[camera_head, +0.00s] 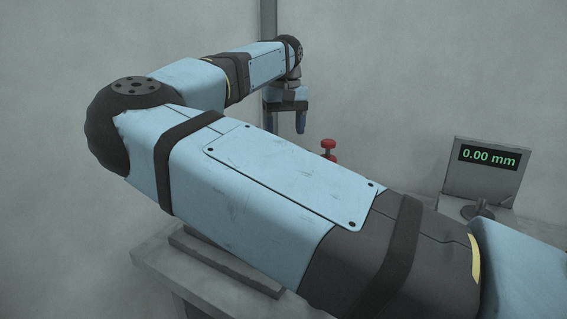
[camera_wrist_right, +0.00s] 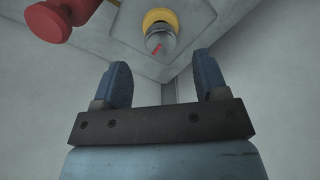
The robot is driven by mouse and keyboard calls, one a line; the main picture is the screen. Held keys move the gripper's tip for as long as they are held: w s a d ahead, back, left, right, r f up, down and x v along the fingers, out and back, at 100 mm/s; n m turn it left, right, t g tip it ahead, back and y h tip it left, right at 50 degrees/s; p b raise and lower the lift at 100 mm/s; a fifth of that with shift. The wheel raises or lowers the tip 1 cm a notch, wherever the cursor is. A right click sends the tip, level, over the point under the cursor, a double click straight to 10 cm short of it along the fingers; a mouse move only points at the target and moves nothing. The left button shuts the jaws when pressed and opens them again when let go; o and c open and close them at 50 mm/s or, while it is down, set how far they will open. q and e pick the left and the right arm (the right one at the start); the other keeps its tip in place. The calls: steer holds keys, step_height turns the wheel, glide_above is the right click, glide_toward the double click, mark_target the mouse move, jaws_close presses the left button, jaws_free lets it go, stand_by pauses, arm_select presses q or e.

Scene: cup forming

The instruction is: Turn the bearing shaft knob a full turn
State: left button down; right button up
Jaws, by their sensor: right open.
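A round silvery knob (camera_wrist_right: 161,42) with a red line on its face sits on a yellow collar (camera_wrist_right: 159,18) in the right wrist view. It appears to be the bearing shaft knob, though no label shows. My right gripper (camera_wrist_right: 162,66) is open and empty. Its two blue fingers are spread on either side of the knob's line, with the knob ahead of the tips and apart from them. In the head view my right gripper (camera_head: 301,121) points down near the far post, and the knob is not visible there. My left gripper is not in view.
A red fitting (camera_head: 328,148) stands close to the right gripper; a red part (camera_wrist_right: 48,22) also shows at upper left in the wrist view. A display (camera_head: 488,157) reads 0.00 mm at right. My right arm hides much of the grey bench (camera_head: 155,262).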

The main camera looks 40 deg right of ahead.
step_height(320, 180, down, 7)
steer(key=shift+r+b, duration=0.2)
steer(key=shift+b, duration=0.9)
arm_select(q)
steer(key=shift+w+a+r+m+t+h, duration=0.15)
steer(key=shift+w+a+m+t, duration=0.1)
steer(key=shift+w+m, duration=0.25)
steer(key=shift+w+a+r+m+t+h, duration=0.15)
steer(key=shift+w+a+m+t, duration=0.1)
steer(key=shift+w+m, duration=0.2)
arm_select(e)
steer(key=shift+f, duration=0.5)
steer(key=c, duration=0.9)
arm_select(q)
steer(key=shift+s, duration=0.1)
arm_select(e)
steer(key=shift+c, duration=0.2)
steer(key=shift+n, duration=0.4)
